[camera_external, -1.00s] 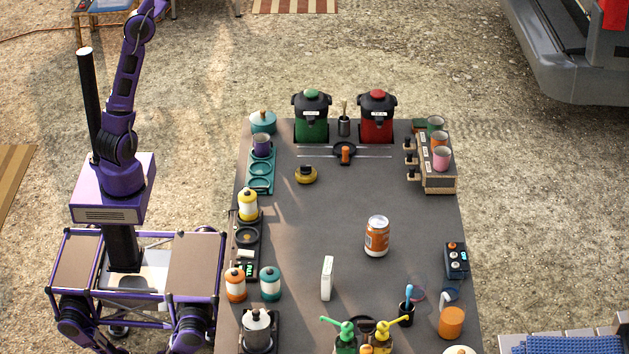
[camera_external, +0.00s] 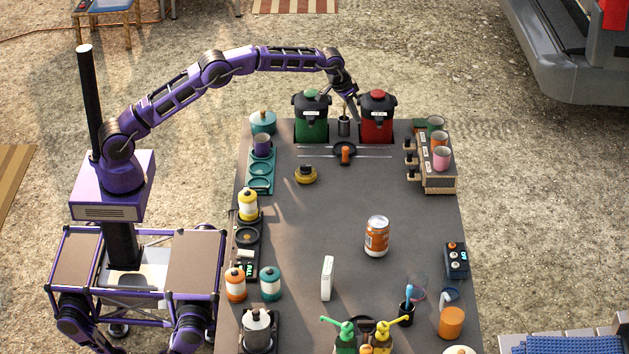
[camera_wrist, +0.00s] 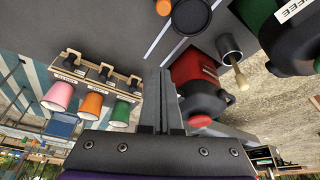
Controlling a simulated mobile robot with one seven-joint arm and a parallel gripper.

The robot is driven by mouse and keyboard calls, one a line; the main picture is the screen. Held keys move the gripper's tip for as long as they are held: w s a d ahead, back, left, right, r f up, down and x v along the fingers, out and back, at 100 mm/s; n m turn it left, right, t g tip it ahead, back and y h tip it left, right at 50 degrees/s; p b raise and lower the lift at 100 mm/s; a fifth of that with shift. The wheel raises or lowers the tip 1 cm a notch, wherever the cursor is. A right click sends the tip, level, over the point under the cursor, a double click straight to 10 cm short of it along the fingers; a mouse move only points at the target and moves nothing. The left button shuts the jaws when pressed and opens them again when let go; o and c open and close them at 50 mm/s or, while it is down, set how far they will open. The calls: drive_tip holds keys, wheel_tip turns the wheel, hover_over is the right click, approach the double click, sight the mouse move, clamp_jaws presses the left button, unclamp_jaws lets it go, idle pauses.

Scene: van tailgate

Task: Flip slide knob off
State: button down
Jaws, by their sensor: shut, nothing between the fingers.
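An orange knob (camera_external: 345,156) stands by a round black disc (camera_external: 344,147) between two thin pale rails (camera_external: 372,157) at the far end of the dark table; it looks like the slide knob, though its setting is too small to read. In the wrist view the pale rails (camera_wrist: 157,40) and an orange piece (camera_wrist: 163,7) show at the top edge. My gripper (camera_external: 357,116) is above the far table edge, between the green and red dispensers and apart from the knob. Its fingers (camera_wrist: 163,80) are shut and empty in the wrist view.
The green dispenser (camera_external: 311,122) and red dispenser (camera_external: 377,122) stand close on either side of my gripper, with a metal cup (camera_external: 344,127) between them. A cup rack (camera_external: 440,180) is at right. A control box (camera_external: 456,262) sits at the right edge. The table middle is mostly clear.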

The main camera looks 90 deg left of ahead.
drive_tip(key=shift+s+d+f, duration=0.15)
drive_tip(key=shift+f, duration=0.25)
drive_tip(key=shift+s+d+f, duration=0.1)
drive_tip(key=shift+f, duration=0.25)
hover_over(348, 159)
drive_tip(key=w+a, duration=0.2)
drive_tip(key=w, duration=0.2)
drive_tip(key=f, duration=0.9)
drive_tip(key=shift+s+d+f, duration=0.15)
drive_tip(key=shift+d+f, duration=0.05)
drive_tip(key=shift+f, duration=0.05)
drive_tip(key=shift+s+d+r, duration=0.1)
drive_tip(key=shift+s+d, duration=0.15)
drive_tip(key=shift+s, duration=0.25)
drive_tip(key=shift+s+d, duration=0.35)
drive_tip(key=shift+s, duration=0.3)
drive_tip(key=shift+s+d, duration=0.3)
drive_tip(key=shift+s, duration=0.35)
